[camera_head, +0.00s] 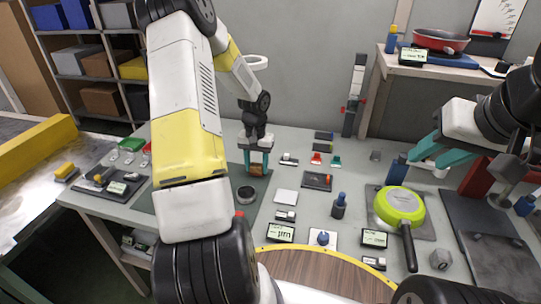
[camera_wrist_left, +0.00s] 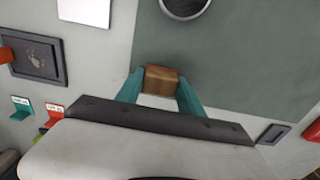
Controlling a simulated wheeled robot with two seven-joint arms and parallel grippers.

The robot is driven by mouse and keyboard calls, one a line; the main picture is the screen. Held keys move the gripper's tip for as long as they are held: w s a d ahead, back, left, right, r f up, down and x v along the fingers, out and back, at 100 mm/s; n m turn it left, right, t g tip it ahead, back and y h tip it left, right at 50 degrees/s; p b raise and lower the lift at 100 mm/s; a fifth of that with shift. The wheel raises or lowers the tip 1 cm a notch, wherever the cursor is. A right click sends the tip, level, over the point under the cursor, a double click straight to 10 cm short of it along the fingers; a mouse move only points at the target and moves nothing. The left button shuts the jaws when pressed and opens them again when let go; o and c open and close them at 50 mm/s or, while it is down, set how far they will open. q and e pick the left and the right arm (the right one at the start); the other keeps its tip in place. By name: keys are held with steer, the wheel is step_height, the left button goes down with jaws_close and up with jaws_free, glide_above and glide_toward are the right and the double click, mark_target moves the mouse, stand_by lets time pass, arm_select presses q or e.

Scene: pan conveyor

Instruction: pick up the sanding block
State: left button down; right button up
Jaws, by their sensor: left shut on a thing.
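The sanding block, a small brown block (camera_head: 257,170), is between the teal fingers of my left gripper (camera_head: 256,167), toward the back of the table. In the left wrist view the block (camera_wrist_left: 162,82) sits between the two fingertips, one on each side, and the gripper is shut on it. I cannot tell whether its underside touches the table. My right gripper (camera_head: 434,154) is at the right, its teal fingers apart with nothing seen between them, away from the block.
A round dark dish (camera_head: 246,195) stands close in front of the block. A dark tray (camera_head: 317,181) lies to its right. A green pan (camera_head: 399,206) and a dark bottle (camera_head: 339,206) stand further right. A yellow-rimmed round wooden surface (camera_head: 330,273) is at the front.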

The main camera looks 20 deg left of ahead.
arm_select(q)
step_height(320, 180, up, 2)
steer(key=shift+r, duration=0.2)
steer(key=s+d, duration=0.2)
steer(key=s, duration=0.2)
steer(key=s+d+r, duration=0.1)
steer(key=s+d, duration=0.1)
steer(key=s, duration=0.3)
steer(key=s+d, duration=0.3)
steer(key=s, duration=0.2)
steer(key=shift+s+r, duration=0.25)
steer(key=shift+r, duration=0.05)
